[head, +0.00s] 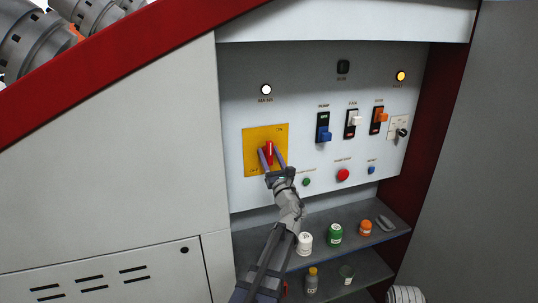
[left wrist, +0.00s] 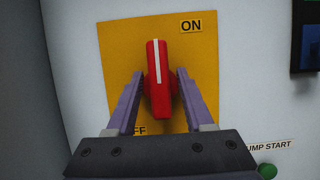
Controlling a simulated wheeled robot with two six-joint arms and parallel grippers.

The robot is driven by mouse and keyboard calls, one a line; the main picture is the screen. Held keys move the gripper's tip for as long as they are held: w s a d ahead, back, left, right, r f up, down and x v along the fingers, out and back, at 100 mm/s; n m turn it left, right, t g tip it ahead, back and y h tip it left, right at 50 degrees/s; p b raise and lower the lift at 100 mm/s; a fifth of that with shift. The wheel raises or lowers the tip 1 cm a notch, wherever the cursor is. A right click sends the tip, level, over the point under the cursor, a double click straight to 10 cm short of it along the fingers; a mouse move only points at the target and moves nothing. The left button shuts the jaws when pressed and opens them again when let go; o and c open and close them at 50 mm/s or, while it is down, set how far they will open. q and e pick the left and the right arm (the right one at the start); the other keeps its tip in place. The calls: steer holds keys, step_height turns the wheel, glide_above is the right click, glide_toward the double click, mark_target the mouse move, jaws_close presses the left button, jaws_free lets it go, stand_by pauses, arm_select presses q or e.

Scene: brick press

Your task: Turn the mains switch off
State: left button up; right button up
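The mains switch is a red rotary handle (head: 268,152) with a white line, on a yellow plate (head: 252,134) at the left of the panel. In the left wrist view the red handle (left wrist: 157,70) stands nearly upright, its top tilted slightly left, on the yellow plate (left wrist: 120,50). ON is at the plate's upper right and OFF at its lower left, partly hidden. My left gripper (head: 272,157) is at the handle; in the left wrist view its fingers (left wrist: 160,82) are open, one on each side, with gaps visible. My right gripper is not in view.
The white lamp above MAINS (head: 266,89) looks lit, as does a yellow lamp (head: 401,76). Blue (head: 323,133), white (head: 353,118) and orange (head: 379,115) switches and a red button (head: 343,175) lie to the right. Shelves below hold several jars, including a green one (head: 335,234).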

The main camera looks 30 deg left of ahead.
arm_select(q)
jaws_close()
